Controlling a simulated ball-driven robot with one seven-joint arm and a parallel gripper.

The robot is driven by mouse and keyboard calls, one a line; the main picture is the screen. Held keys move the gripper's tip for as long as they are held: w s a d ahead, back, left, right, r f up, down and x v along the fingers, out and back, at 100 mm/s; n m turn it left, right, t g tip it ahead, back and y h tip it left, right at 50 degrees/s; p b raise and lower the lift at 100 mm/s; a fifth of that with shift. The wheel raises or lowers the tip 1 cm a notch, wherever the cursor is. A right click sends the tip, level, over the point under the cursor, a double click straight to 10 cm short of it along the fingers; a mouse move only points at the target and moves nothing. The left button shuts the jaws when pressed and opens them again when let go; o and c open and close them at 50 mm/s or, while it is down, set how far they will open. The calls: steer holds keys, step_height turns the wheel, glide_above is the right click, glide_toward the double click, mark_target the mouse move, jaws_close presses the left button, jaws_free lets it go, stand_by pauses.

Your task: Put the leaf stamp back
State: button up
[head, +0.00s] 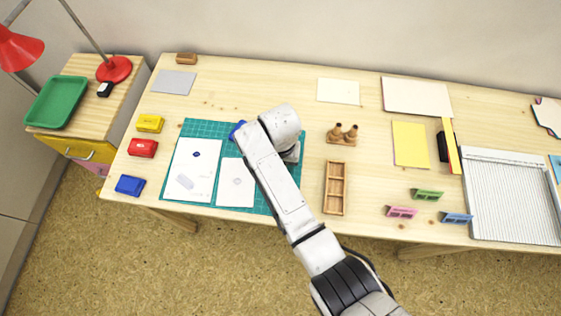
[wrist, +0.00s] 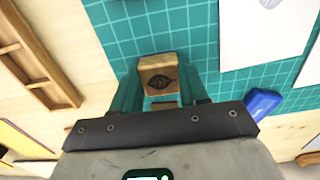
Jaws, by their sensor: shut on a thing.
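A wooden stamp with a dark leaf picture on its light face (wrist: 160,78) sits between the two fingers of my gripper (wrist: 158,92), which is shut on it. In the wrist view the teal cutting mat (wrist: 200,30) lies behind the stamp; its height above the mat cannot be told. In the head view my arm covers the stamp and fingers, over the right part of the mat (head: 262,205). A wooden stand with two knobbed stamps (head: 342,134) is to the right of the arm. A wooden compartment tray (head: 335,188) stands nearer, also to the right; it looks empty.
A blue object (wrist: 262,102) is at the mat's back edge. Yellow (head: 150,123), red (head: 142,148) and blue (head: 130,185) inkpads line the left. Small coloured holders (head: 428,194) stand right.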

steer(key=shift+f, duration=0.2)
steer(key=o, duration=0.9)
step_height(320, 180, up, 12)
steer(key=shift+r+b, duration=0.2)
steer(key=shift+b, duration=0.15)
